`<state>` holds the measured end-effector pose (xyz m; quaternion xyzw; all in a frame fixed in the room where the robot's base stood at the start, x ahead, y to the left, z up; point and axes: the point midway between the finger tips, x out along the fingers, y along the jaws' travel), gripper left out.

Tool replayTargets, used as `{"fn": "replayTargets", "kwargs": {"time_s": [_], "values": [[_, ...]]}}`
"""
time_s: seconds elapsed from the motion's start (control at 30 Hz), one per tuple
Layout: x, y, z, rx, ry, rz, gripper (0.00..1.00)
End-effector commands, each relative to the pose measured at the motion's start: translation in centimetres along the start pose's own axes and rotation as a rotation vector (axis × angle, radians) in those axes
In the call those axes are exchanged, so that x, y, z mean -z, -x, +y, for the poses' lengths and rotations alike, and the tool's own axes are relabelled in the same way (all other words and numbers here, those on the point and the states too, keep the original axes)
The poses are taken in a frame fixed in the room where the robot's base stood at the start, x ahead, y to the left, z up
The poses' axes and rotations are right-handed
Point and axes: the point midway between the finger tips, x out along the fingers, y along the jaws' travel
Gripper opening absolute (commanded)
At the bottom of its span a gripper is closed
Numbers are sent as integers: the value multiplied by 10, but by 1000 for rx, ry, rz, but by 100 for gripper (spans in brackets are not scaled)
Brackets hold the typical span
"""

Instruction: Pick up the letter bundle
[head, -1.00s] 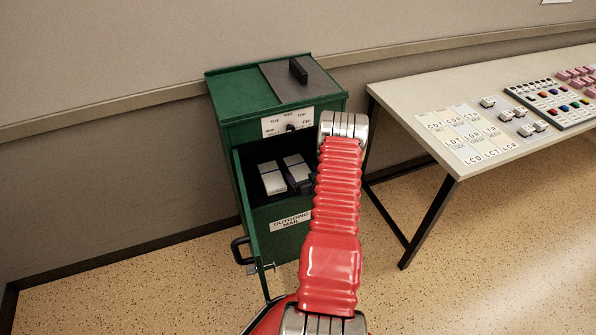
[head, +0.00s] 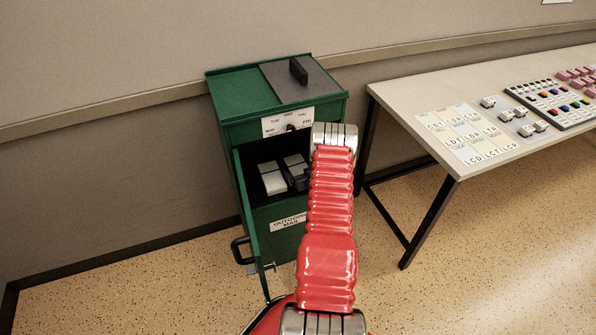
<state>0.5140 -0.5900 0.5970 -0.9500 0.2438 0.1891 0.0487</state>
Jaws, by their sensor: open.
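Two pale letter bundles lie side by side inside the open green mail cabinet (head: 285,222), which is labelled "OUTGOING MAIL". The left bundle (head: 272,179) shows clearly. The right bundle (head: 294,162) is partly covered by a dark part at its near end. This dark part, seemingly my gripper (head: 301,181), is mostly hidden behind my red arm. It is open, close to the right bundle; I cannot tell whether it touches it. I cannot tell which bundle the task names.
The cabinet's open door (head: 245,225) with a black handle stands on the left side. A desk (head: 400,98) with label cards (head: 466,133) and a button panel (head: 552,103) stands to the right. The floor between is clear.

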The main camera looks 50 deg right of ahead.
Motion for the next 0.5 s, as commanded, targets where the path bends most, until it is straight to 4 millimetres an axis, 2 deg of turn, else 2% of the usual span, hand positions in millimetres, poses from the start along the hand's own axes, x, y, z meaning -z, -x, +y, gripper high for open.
{"fn": "replayTargets", "kwargs": {"time_s": [0.3,0.5], "values": [[0,0,0,0,0,0,88],[0,0,0,0,0,0,74]]}}
